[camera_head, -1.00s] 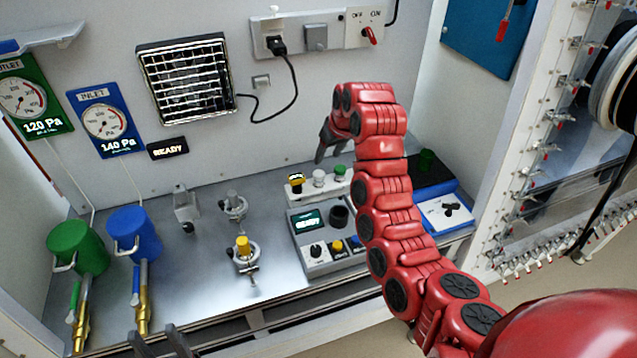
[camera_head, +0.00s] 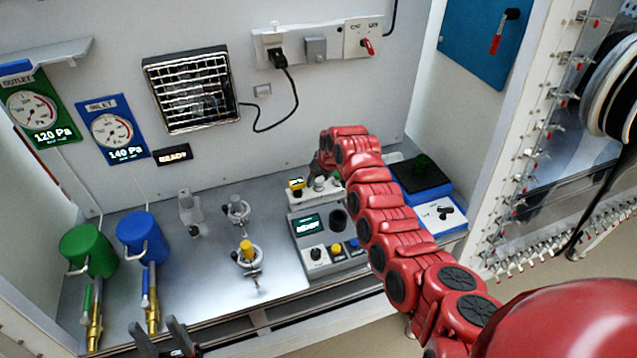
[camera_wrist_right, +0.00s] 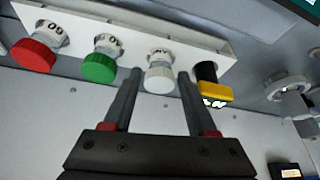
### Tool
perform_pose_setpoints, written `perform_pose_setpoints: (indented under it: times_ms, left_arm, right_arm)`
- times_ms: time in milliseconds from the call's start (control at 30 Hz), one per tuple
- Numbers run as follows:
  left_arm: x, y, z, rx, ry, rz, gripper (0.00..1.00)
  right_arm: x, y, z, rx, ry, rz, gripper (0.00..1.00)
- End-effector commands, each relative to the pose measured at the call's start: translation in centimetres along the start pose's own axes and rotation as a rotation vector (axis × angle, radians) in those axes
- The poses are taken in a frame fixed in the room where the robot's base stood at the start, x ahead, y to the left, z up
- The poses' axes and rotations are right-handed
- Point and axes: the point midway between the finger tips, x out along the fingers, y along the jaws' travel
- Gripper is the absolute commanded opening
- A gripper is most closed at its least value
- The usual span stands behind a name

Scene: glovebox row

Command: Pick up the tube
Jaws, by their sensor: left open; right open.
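A white rack (camera_wrist_right: 215,42) holds a row of capped tubes: a red-capped tube (camera_wrist_right: 36,55), a green-capped tube (camera_wrist_right: 100,65), a white-capped tube (camera_wrist_right: 159,75) and a black one with a yellow piece (camera_wrist_right: 212,88). In the head view the yellow piece (camera_head: 296,185) shows at the rack's left end. My right gripper (camera_wrist_right: 157,85) is open, its fingers on either side of the white-capped tube in the wrist view; contact cannot be told. In the head view my right gripper (camera_head: 319,168) is at the rack, partly hidden by its arm. My left gripper (camera_head: 165,337) is open and empty at the bottom edge.
A grey control box (camera_head: 320,256) stands in front of the rack. Clamp stands (camera_head: 245,258), a blue canister (camera_head: 140,235) and a green canister (camera_head: 86,250) are to the left. A blue device (camera_head: 425,180) stands to the right. The steel floor (camera_head: 200,300) is clear at front left.

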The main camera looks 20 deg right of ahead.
Motion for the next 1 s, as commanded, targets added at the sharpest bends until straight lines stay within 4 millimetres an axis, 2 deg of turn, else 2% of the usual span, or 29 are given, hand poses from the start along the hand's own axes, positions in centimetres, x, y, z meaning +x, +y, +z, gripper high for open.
perform_pose_setpoints:
  times_ms: [333,600,667,1000]
  left_arm:
    - [0.14,-0.01,-0.03,0.0,0.0,0.0,0.5]
    - [0.14,-0.01,-0.03,0.0,0.0,0.0,0.5]
    - [0.14,-0.01,-0.02,0.0,0.0,0.0,0.5]
    - [0.0,0.0,0.0,0.0,0.0,0.0,0.5]
  right_arm:
    - [0.37,0.03,-0.04,0.001,0.003,0.0,0.58]
    - [0.34,0.04,-0.04,0.001,0.003,0.001,0.09]
    - [0.34,0.05,-0.04,0.001,0.003,0.001,0.0]
    - [0.21,0.06,-0.13,0.001,0.003,0.001,0.0]
